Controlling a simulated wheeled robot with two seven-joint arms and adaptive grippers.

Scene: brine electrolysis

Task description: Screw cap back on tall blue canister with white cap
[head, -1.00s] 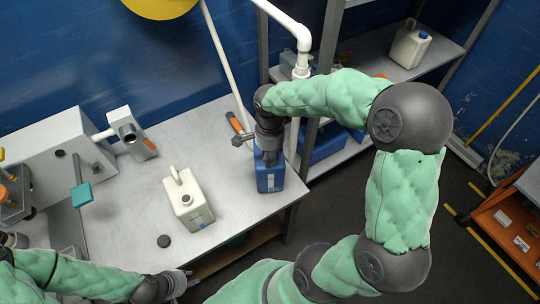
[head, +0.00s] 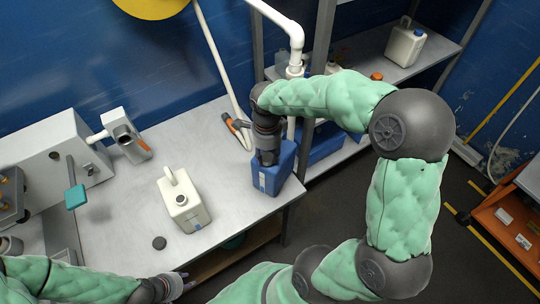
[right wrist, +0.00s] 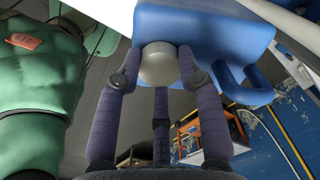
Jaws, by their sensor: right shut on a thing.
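The tall blue canister (head: 269,180) stands near the right front edge of the table. It also shows in the right wrist view (right wrist: 205,40). Its white cap (right wrist: 158,66) is at the canister's mouth, between the fingers of my right gripper (right wrist: 160,75). The gripper is shut on the cap from above. I cannot tell how tightly the cap sits on the neck. In the head view my right gripper (head: 267,158) hides the cap. My left gripper (head: 176,285) is low at the table's front edge, away from the canister; its finger opening is unclear.
A cream jug (head: 184,204) with an uncapped mouth stands left of the canister. A dark cap (head: 159,243) lies in front of it. An orange-handled tool (head: 238,133) lies behind the canister. A grey apparatus (head: 45,165) fills the table's left side.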

